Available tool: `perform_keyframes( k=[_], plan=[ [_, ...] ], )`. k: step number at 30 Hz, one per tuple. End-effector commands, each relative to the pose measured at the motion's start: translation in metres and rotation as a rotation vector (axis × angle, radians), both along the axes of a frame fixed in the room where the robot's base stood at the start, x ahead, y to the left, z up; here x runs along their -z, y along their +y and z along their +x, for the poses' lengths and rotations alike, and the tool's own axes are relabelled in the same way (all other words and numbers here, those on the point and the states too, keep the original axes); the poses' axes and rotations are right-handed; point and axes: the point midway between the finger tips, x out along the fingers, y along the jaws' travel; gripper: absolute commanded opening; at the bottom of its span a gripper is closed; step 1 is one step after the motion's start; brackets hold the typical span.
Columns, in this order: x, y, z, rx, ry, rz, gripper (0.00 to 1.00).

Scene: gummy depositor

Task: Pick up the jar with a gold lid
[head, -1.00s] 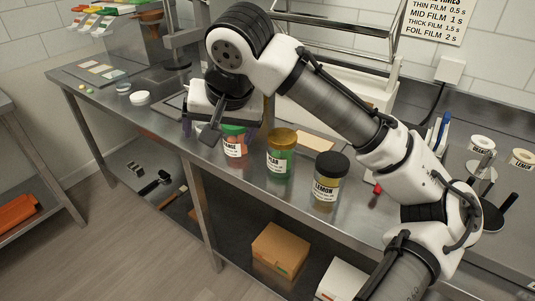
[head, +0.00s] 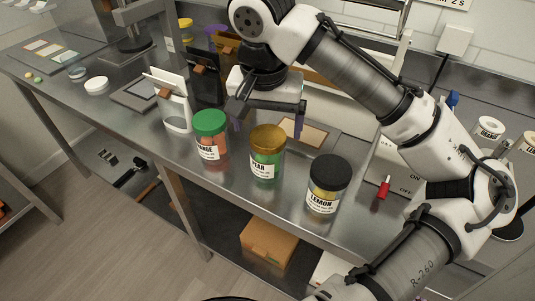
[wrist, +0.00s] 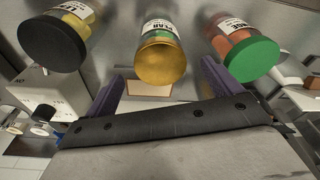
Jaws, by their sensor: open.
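The jar with a gold lid (head: 266,155) holds green contents, carries a PEAR label and stands upright on the steel counter, between the other two jars. In the wrist view the gold-lid jar (wrist: 161,55) is at top centre, beyond the fingers and between their lines. My gripper (head: 270,118) is just behind the jar in the head view, with purple fingers. In the wrist view my gripper (wrist: 160,90) is open and empty, its two fingers apart. No contact with the jar shows.
An orange jar with a green lid (head: 210,140) stands close on the left and a lemon jar with a black lid (head: 327,187) on the right. A white pouch (head: 172,105) stands further left. The counter's front edge (head: 240,213) runs close before the jars.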

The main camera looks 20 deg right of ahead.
Motion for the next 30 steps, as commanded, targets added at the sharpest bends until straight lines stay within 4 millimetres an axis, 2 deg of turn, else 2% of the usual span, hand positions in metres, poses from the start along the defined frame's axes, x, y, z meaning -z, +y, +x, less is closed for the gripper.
perform_keyframes(
  k=[3, 11, 21, 29, 30],
  plan=[
    [0.021, -0.001, 0.002, -0.001, 0.000, 0.002, 0.90],
    [0.040, -0.003, 0.004, -0.001, -0.001, -0.001, 0.90],
    [0.084, -0.006, 0.007, -0.001, -0.001, 0.000, 0.90],
    [0.087, -0.006, 0.008, -0.002, -0.002, -0.001, 0.90],
    [0.087, -0.006, 0.008, -0.002, -0.002, -0.001, 0.86]
  ],
)
